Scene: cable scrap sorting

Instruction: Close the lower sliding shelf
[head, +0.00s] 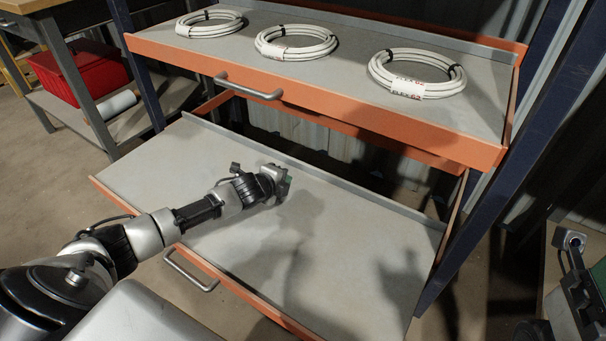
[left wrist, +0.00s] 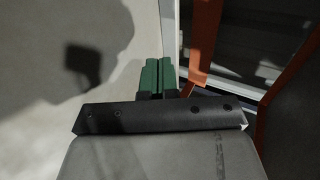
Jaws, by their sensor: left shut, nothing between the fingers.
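The lower sliding shelf (head: 335,235) is a grey tray with an orange rim, pulled out toward me from under the upper shelf. Its metal handle (head: 190,272) is on the front edge, at the lower left. My left gripper (head: 284,187) is over the lower shelf's surface, away from the handle; I cannot tell if it touches the surface. In the left wrist view its green fingers (left wrist: 158,77) are together with nothing between them. Part of my right gripper (head: 584,285) shows at the right edge, its fingertips not clear.
The upper shelf (head: 330,75) with an orange front and handle (head: 248,88) holds three white cable coils (head: 418,74). A dark blue post (head: 500,190) stands at the right. At the left, a side rack holds a red box (head: 85,70) and a white roll (head: 113,106).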

